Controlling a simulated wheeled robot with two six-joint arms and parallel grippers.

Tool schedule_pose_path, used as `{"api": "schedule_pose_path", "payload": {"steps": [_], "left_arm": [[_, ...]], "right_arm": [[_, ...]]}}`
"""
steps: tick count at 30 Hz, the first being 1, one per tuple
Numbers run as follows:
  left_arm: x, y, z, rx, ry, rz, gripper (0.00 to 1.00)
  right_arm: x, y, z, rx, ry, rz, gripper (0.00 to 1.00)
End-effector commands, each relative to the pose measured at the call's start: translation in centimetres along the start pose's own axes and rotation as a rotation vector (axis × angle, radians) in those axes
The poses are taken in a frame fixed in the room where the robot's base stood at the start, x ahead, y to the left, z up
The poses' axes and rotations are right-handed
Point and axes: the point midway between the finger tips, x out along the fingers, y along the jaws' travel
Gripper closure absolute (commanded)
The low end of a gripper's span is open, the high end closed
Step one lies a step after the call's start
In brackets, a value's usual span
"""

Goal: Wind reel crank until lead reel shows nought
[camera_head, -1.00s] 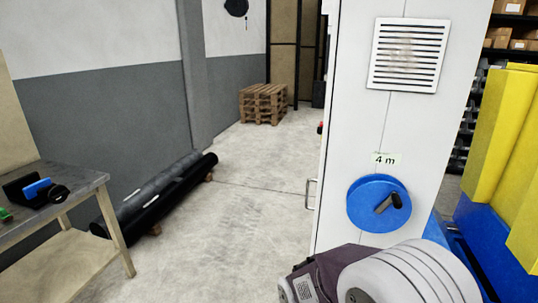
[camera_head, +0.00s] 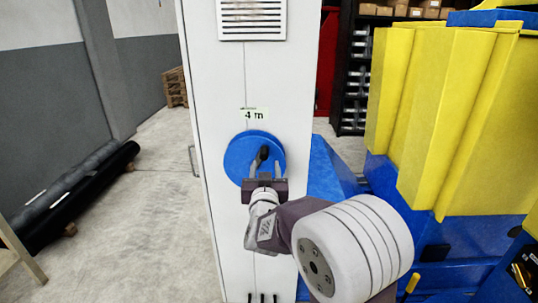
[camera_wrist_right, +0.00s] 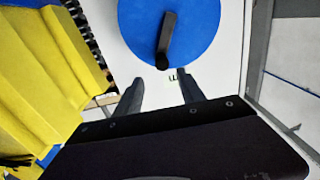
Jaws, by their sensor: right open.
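The blue lead reel (camera_head: 236,160) is a round disc on the front of a white cabinet. Its dark crank (camera_head: 263,154) stands out from the disc. The label above the reel (camera_head: 254,114) reads 4 m. My right gripper (camera_head: 265,170) is open and empty at the lower part of the reel, just below the crank knob in the head view. In the right wrist view the crank (camera_wrist_right: 168,35) points toward my open fingers (camera_wrist_right: 160,78), with its knob just beyond and between the tips. I cannot tell whether they touch. My left gripper is not in view.
The white cabinet (camera_head: 210,85) has a vent grille (camera_head: 252,18) above the reel. Yellow ribbed panels (camera_head: 450,110) and blue machine parts (camera_head: 330,180) stand close on the right. Dark rolls (camera_head: 75,190) lie on the floor at left, with clear floor (camera_head: 160,220) between.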

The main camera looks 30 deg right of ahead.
Motion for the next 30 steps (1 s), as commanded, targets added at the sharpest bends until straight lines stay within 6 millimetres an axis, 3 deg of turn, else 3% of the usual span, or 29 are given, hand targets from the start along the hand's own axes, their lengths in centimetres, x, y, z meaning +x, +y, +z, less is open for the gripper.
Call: {"api": "schedule_pose_path", "payload": {"steps": [12,23,28,30], "left_arm": [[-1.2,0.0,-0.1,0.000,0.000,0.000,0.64],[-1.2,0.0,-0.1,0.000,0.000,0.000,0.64],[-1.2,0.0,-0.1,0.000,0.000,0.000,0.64],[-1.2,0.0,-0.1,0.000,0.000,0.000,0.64]], "right_arm": [[7.6,0.0,0.0,0.001,-0.003,-0.001,0.53],[8.7,-0.1,0.1,0.000,-0.003,-0.003,0.53],[8.6,-0.1,0.1,0.000,-0.003,-0.003,0.98],[8.6,-0.1,0.1,0.000,-0.003,-0.004,1.00]]}}
